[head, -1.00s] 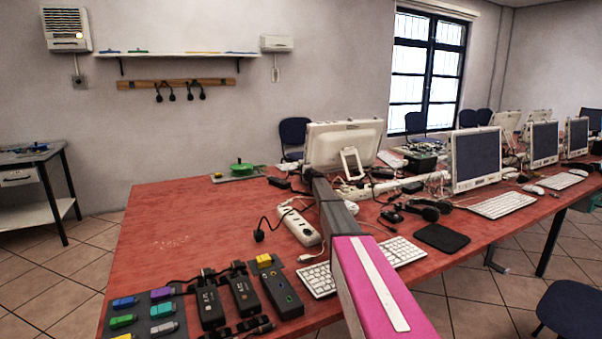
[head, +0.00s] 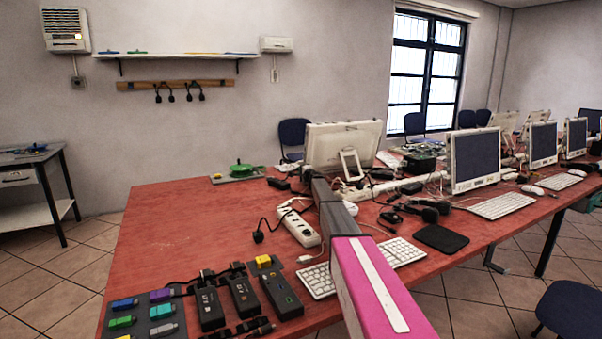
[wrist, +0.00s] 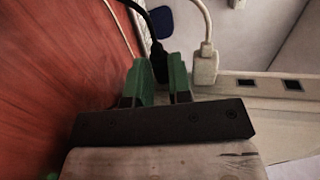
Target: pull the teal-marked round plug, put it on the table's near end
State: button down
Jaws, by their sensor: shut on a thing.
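In the wrist view my gripper (wrist: 159,68) has its green fingers closed on a black plug (wrist: 158,54) with a black cable running up from it. I see no teal mark on this plug, and the fingers hide its sides. A pale power strip (wrist: 262,88) lies to the right, with dark empty sockets. I cannot tell whether the black plug is seated in it. A white plug (wrist: 204,66) stands beside the right finger. In the head view my gripper is hidden beyond my arm, near the back of the monitor (head: 345,143). The red table (head: 165,232) spans both views.
A white power strip (head: 299,226) with a black cable lies left of my arm. Black boxes (head: 243,297) and a board of coloured sticks (head: 142,314) cover the front edge. Keyboards, monitors and loose cables crowd the right. The table's left part is bare.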

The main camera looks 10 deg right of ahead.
jog(key=shift+s+a, duration=0.15)
jog(key=shift+a, duration=0.2)
jog(key=shift+s+a, duration=0.2)
jog(key=shift+a, duration=0.4)
jog(key=shift+s+a, duration=0.2)
jog(key=shift+a, duration=0.35)
